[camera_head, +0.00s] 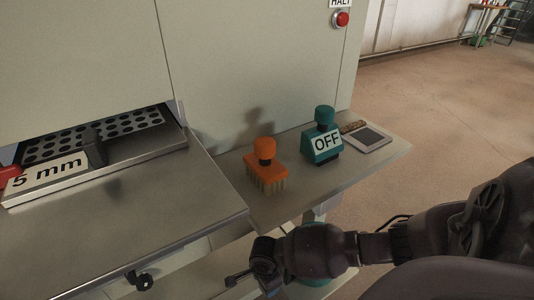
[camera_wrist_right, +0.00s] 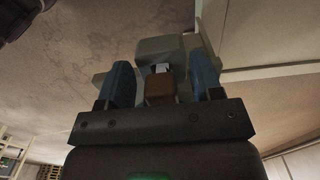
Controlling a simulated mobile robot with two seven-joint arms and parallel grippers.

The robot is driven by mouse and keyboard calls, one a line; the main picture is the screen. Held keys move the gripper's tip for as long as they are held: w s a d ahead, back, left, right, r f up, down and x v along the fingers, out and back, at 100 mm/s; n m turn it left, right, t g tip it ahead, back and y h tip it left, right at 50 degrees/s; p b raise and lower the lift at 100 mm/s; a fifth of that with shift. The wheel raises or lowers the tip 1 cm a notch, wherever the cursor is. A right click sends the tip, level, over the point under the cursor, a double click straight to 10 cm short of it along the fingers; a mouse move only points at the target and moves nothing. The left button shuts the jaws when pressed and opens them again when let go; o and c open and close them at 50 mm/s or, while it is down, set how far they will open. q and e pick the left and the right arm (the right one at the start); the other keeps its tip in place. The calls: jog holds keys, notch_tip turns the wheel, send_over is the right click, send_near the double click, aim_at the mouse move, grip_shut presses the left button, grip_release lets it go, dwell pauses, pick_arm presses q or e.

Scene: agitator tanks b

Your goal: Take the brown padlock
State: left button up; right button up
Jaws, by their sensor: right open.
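The brown padlock (camera_wrist_right: 160,90) shows in the right wrist view as a small brown block with a pale and dark part at its top. It lies between the two blue fingers of my right gripper (camera_wrist_right: 161,66), in front of a grey box-like body (camera_wrist_right: 160,48). The fingers are open, with a gap visible on each side of the padlock. I cannot tell how the padlock is attached. In the head view my right arm reaches in from the right, below the shelf; its fingers and the padlock cannot be made out there. My left gripper is not in view.
A tray labelled 5 mm (camera_head: 48,175) is at left. A red button (camera_head: 341,19) sits on the cabinet. Open floor lies right.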

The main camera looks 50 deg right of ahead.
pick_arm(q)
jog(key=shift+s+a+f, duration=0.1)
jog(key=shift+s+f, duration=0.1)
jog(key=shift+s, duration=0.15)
pick_arm(e)
jog(key=c, duration=1)
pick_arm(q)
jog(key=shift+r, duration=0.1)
pick_arm(e)
jog(key=shift+r, duration=0.2)
jog(key=shift+c, duration=0.2)
jog(key=r, duration=0.1)
jog(key=r+p, duration=0.2)
jog(key=shift+w+r, duration=0.3)
jog(key=shift+r, duration=0.1)
notch_tip(320, 180, up, 5)
jog(key=shift+s+r+p, duration=0.15)
jog(key=shift+r+p, duration=0.05)
jog(key=shift+p, duration=0.9)
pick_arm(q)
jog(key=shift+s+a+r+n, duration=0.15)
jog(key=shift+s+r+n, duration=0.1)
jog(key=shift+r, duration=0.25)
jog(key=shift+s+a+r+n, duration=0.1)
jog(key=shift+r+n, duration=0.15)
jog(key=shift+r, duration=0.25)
pick_arm(e)
jog(key=shift+s+r, duration=0.1)
jog(key=shift+r, duration=0.2)
